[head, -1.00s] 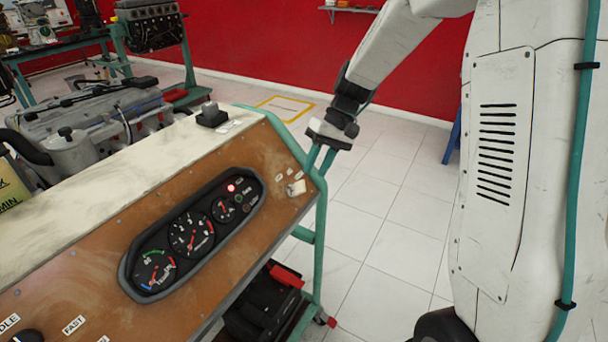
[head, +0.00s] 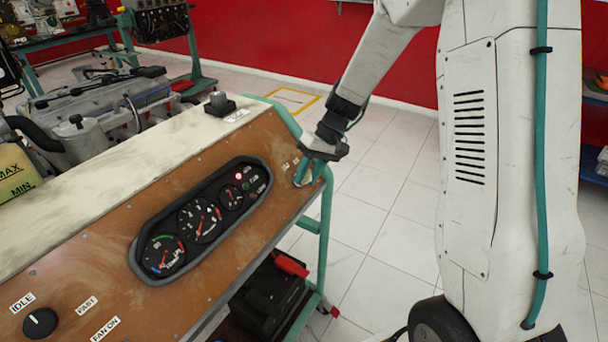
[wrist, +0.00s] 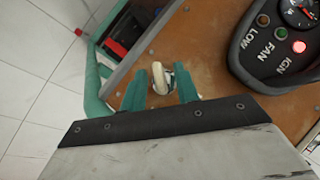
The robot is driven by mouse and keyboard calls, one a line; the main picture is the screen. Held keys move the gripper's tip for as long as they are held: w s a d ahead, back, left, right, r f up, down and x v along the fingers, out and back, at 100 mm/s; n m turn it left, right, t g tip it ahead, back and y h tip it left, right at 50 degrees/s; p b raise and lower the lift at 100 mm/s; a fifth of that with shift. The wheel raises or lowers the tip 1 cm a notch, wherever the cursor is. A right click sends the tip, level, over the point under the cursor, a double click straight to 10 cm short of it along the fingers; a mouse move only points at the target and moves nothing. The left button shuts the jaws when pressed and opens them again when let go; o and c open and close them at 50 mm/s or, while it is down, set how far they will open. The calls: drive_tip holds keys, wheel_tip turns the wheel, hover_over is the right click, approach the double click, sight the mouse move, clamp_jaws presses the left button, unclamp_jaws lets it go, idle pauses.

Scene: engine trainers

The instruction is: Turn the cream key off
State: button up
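The cream key (wrist: 158,76) sits in a silver lock on the brown panel (wrist: 205,60), seen in the wrist view. My gripper (wrist: 160,88) has its two teal fingers on either side of the key, with gaps showing between key and fingers. The gripper is open. In the head view my gripper (head: 308,172) is at the panel's right end, and its fingers mostly hide the key there. A red lamp glows on the gauge cluster (head: 198,222); it also shows in the wrist view (wrist: 299,47), near IGN, FAN and LOW labels.
A black knob (head: 40,322) with IDLE, FAST and FAN ON labels is at the panel's lower left. A black block (head: 219,104) stands on the cream top. A teal frame leg (head: 322,235) drops below the panel's right end. Open tiled floor lies to the right.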

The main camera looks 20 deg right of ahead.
clamp_jaws()
drive_tip(key=shift+a, duration=0.35)
drive_tip(key=shift+d, duration=0.15)
drive_tip(key=shift+r+n+h, duration=0.15)
drive_tip(key=shift+n+h, duration=0.45)
drive_tip(key=n+t+h, duration=0.2)
drive_tip(key=n+h, duration=0.1)
drive_tip(key=n, duration=0.1)
drive_tip(key=shift+n+h, duration=0.3)
unclamp_jaws()
drive_tip(key=shift+s, duration=0.1)
